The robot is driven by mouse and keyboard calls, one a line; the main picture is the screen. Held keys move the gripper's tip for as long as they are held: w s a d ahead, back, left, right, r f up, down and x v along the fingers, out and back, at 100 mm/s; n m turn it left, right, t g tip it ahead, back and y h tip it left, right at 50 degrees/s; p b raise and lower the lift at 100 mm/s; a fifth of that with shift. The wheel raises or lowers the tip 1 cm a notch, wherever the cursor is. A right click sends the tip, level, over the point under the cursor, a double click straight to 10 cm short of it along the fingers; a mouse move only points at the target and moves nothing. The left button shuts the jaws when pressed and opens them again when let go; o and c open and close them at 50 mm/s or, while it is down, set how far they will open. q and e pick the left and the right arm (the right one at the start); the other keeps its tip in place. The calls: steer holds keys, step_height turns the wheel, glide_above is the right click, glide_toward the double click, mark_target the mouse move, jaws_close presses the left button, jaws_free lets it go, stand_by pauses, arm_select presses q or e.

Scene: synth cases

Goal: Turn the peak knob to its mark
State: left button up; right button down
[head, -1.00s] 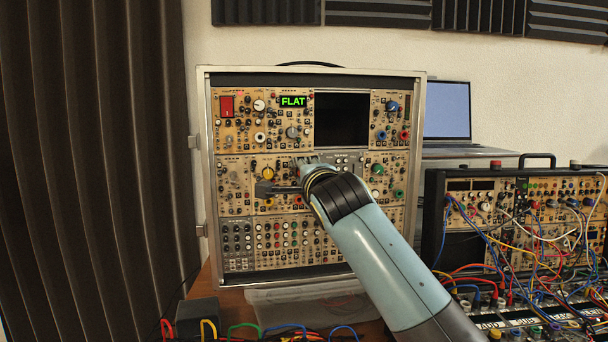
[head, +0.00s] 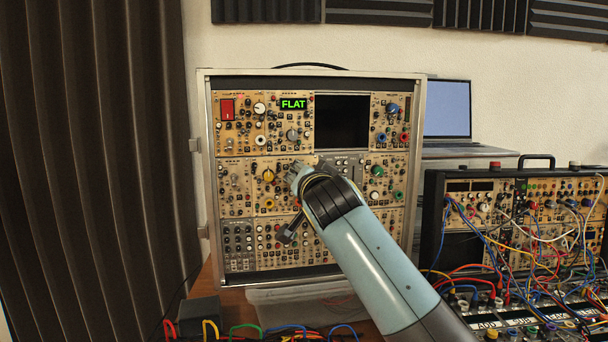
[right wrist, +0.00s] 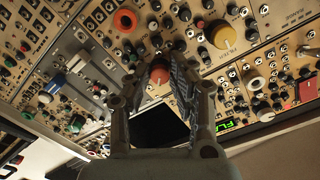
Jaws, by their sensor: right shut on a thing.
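A red knob (right wrist: 159,72) with a pale pointer line sits between the fingers of my right gripper (right wrist: 160,62) in the right wrist view. Both fingers are shut on it. I take it to be the peak knob; I cannot read its label or see its mark clearly. In the head view my right gripper (head: 294,174) is against the middle row of the cased panel (head: 236,202), and the knob is hidden behind it. A small screen (head: 293,104) reads FLAT in green. My left gripper is not in view.
A large yellow knob (right wrist: 222,36) is close beside the gripper in the right wrist view. A dark screen (head: 341,120) is above the gripper in the head view. A second rack (head: 433,215) with loose patch cables stands at the right, before a laptop (head: 447,108).

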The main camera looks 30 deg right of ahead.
steer(key=shift+f+m+t+p, duration=0.2)
steer(key=shift+m+p, duration=2.05)
steer(key=shift+m, duration=6.7)
steer(key=shift+m+t+p, duration=0.3)
steer(key=shift+m+p, duration=1.9)
steer(key=shift+m, duration=6.75)
steer(key=shift+d, duration=0.1)
steer(key=c, duration=1.2)
jaws_free()
steer(key=shift+r, duration=0.15)
steer(key=shift+s, duration=0.1)
